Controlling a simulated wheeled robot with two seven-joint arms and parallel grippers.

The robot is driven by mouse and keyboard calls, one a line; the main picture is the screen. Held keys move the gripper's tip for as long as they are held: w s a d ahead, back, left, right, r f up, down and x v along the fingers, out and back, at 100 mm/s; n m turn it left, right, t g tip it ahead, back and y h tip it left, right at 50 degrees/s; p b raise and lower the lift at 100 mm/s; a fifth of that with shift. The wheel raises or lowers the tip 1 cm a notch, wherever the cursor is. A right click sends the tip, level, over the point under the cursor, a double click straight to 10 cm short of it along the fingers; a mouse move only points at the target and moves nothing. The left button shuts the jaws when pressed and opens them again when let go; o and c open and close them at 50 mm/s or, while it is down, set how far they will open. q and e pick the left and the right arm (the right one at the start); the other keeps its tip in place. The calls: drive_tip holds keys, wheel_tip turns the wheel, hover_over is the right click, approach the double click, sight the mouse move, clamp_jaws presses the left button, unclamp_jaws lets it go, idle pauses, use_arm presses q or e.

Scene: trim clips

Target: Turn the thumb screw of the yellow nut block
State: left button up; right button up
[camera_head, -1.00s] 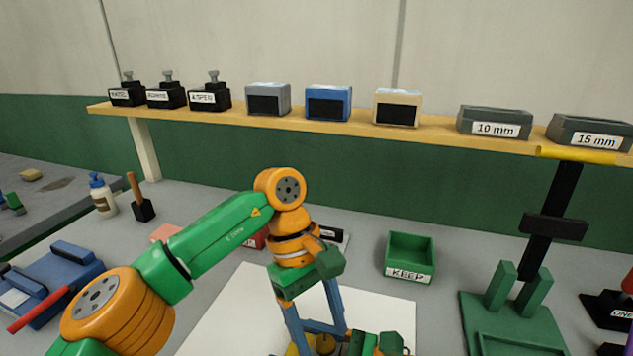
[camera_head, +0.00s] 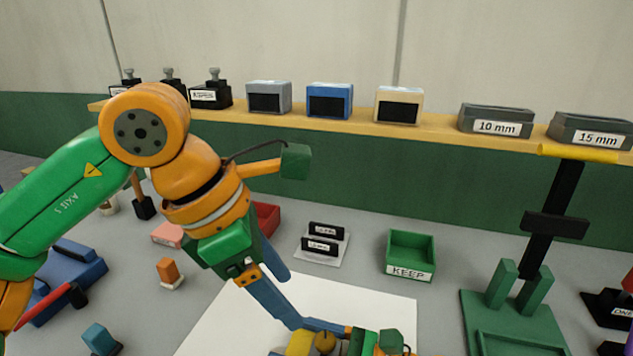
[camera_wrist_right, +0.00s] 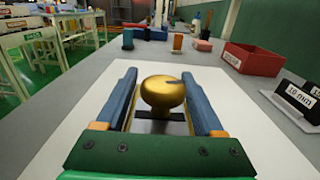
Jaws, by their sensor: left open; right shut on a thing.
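The yellow nut block (camera_head: 299,343) is at the bottom edge of the head view, over the white sheet, and is partly hidden. Its round brass thumb screw (camera_head: 325,342) stands on top. The screw also shows large in the right wrist view (camera_wrist_right: 162,92), between my two blue fingers. My right gripper (camera_wrist_right: 160,72) is shut on the block, which is mostly hidden there. My left gripper (camera_head: 292,302) is open and empty, tilted, above and to the left of the screw in the head view. Its fingers look clear of the screw. The screw's turn angle cannot be told.
The white sheet (camera_head: 385,318) lies on the grey bench. Behind it are a green KEEP tray (camera_head: 410,254), a label stand (camera_head: 321,246) and a red tray (camera_head: 267,217). A green fixture (camera_head: 515,318) stands at right. A wooden shelf (camera_head: 350,120) with boxes spans the back.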

use_arm(q)
drive_tip(key=s+d+r+n+g+h, duration=0.7)
drive_tip(key=s+d+r+g+h, duration=0.1)
drive_tip(key=r+g+h, duration=0.15)
drive_tip(key=w+a+r+n+t+h, duration=0.4)
drive_tip(key=w+r+n+t+h, duration=0.3)
drive_tip(key=n, duration=1.2)
wheel_tip(320, 180, up, 3)
drive_tip(key=w+h, duration=0.2)
drive_tip(key=h, duration=0.2)
drive_tip(key=shift+w+f, duration=0.2)
drive_tip(key=shift+w, duration=0.15)
drive_tip(key=shift+s, duration=0.1)
